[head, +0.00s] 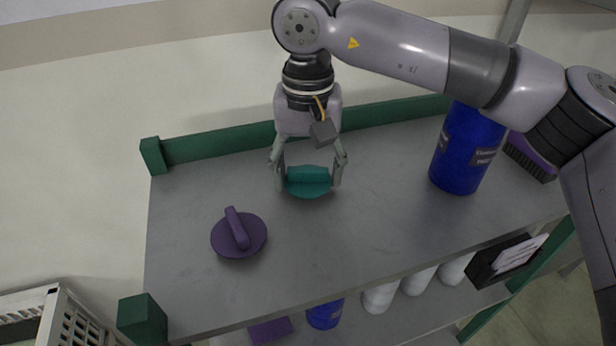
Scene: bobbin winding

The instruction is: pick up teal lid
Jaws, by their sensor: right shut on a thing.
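The teal lid (308,188) is a round disc with a bar handle on top. It is at the back middle of the grey shelf top in the head view. Whether the lid still touches the shelf top I cannot tell. My left gripper is not in view.
A purple lid (238,236) lies on the grey shelf top (350,260) at the left front. A blue canister (466,150) and a purple brush (530,158) stand at the right. A green rail (220,144) runs along the back edge. The shelf's middle front is clear.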

